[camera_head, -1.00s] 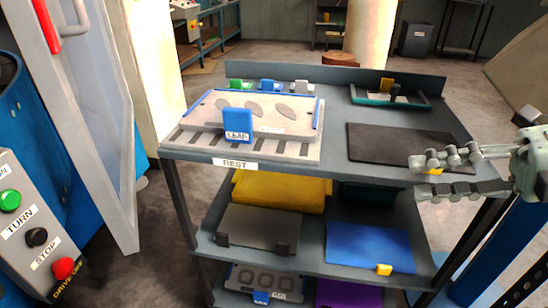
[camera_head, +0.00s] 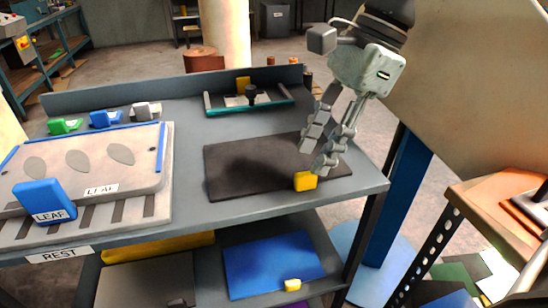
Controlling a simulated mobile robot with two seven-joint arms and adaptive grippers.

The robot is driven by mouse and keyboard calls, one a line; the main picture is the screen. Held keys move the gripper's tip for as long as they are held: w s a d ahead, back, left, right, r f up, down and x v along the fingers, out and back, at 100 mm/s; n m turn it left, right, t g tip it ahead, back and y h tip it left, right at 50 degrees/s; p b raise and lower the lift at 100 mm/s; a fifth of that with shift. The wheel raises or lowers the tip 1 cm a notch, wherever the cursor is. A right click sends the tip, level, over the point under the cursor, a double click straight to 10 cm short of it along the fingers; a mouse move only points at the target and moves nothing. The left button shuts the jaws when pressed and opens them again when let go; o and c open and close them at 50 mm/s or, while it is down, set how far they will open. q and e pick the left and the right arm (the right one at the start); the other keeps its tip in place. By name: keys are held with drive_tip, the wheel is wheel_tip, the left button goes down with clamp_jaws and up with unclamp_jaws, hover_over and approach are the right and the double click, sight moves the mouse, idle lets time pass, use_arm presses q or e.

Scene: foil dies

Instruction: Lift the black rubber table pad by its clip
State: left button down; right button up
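The black rubber table pad (camera_head: 245,172) lies flat on the right half of the grey cart's top shelf (camera_head: 160,224). Its yellow clip (camera_head: 305,181) sits at the pad's front edge, right of the middle. My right gripper (camera_head: 314,162) comes down from above on the right, its fingers pointing down over the pad's right part, just behind and above the clip. Its fingers are apart with a gap between them, and nothing shows between them. Whether a fingertip touches the pad or clip I cannot tell. My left gripper is out of view.
A plate marked LEAF (camera_head: 90,160) with a blue clip (camera_head: 45,201) lies at the left of the top shelf. A teal-edged tray (camera_head: 225,109) stands behind the pad. A blue mat (camera_head: 270,262) lies on the shelf below. A wooden table (camera_head: 490,205) stands at the right.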

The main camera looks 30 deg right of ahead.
sight(303, 174)
drive_tip(key=x, duration=0.4)
drive_tip(key=shift+w+a+f, duration=0.1)
drive_tip(key=shift+f, duration=0.1)
drive_tip(key=shift+c, duration=0.3)
clamp_jaws()
drive_tip(key=shift+r, duration=0.1)
